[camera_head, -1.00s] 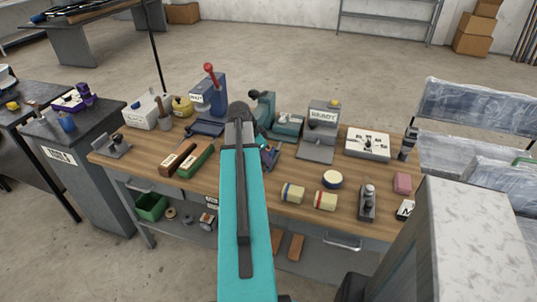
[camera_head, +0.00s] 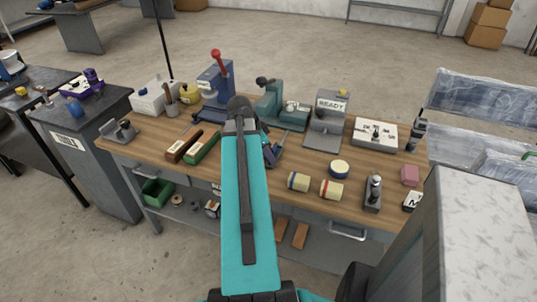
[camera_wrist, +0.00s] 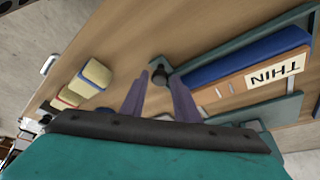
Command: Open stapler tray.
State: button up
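In the wrist view a long teal-framed unit lies on the table, with a blue bar (camera_wrist: 245,58), a tan strip and a label reading THIN (camera_wrist: 272,75). A small black knob (camera_wrist: 158,74) sits at its near end. I take this unit for the stapler with its tray, but cannot be sure. My gripper (camera_wrist: 160,80) has two purple fingers standing apart, with the knob showing between or just beyond their tips; contact cannot be told. In the head view my teal arm hides most of this area, and my gripper (camera_head: 271,151) only partly shows.
Two yellow cylinders (camera_head: 332,190) lie right of my gripper. A teal machine (camera_head: 270,103), a grey READY stand (camera_head: 328,128) and a blue press (camera_head: 215,88) stand behind. A grey block (camera_head: 470,230) fills the lower right.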

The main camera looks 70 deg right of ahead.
jog(key=shift+r, duration=0.1)
jog(key=b+v, duration=0.1)
jog(key=v, duration=1.2)
jog(key=shift+r+b, duration=0.25)
jog(key=shift+b, duration=0.15)
jog(key=shift+w, duration=0.1)
dwell(0.6)
